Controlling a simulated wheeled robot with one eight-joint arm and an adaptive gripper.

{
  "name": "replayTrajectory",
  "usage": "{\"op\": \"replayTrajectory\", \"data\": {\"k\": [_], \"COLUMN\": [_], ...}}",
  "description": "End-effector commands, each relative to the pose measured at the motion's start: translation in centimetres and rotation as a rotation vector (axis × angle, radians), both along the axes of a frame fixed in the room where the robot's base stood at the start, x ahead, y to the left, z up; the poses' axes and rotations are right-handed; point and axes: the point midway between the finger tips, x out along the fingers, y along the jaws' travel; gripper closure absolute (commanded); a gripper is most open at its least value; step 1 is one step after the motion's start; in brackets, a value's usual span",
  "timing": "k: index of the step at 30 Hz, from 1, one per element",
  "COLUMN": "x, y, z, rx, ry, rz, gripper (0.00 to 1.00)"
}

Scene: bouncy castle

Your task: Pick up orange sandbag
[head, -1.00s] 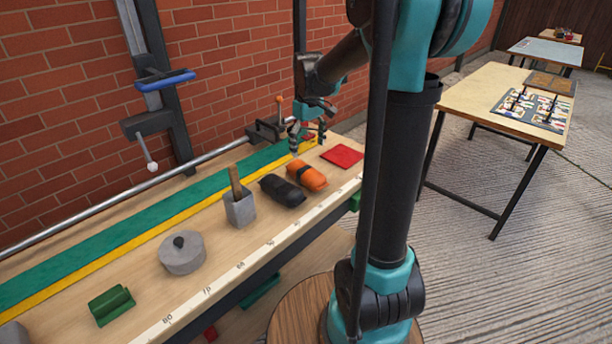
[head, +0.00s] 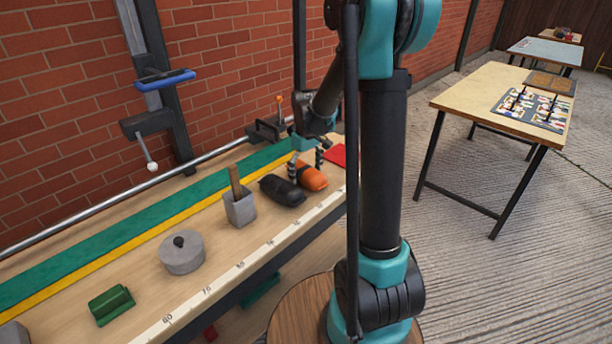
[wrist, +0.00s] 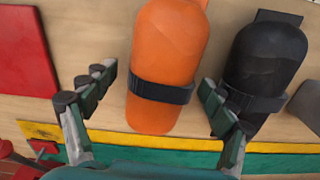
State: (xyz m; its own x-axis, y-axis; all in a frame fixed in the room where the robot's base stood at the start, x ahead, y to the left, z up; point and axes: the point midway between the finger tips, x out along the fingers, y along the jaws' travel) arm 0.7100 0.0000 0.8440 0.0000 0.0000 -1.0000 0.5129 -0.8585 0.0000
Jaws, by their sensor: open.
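The orange sandbag (head: 311,177) lies on the wooden workbench, with a dark strap around it. In the wrist view the orange sandbag (wrist: 168,60) fills the upper middle, its strapped end reaching between my fingers. My gripper (head: 306,168) is over the sandbag in the head view, pointing down. In the wrist view my gripper (wrist: 157,90) is open, one finger on each side of the sandbag. The left finger is clearly apart from it; the right finger is close to it, and I cannot tell whether they touch.
A black sandbag (head: 282,190) lies close beside the orange one; my right finger in the wrist view is near this black bag (wrist: 262,65). A red pad (wrist: 25,48) lies on the other side. A grey pot with a stick (head: 239,207) and a round grey weight (head: 182,254) stand nearer.

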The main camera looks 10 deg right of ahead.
Motion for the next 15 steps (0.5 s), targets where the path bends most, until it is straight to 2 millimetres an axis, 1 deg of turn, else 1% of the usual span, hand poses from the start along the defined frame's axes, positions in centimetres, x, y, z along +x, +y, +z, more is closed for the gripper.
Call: {"op": "replayTrajectory", "data": {"k": [4, 15], "x": [-0.01, -0.01], "y": [-0.01, -0.01], "z": [0.02, 0.04], "rx": [0.0, 0.0], "ry": [0.0, 0.0], "rz": [0.0, 0.0], "gripper": [0.17, 0.63]}}
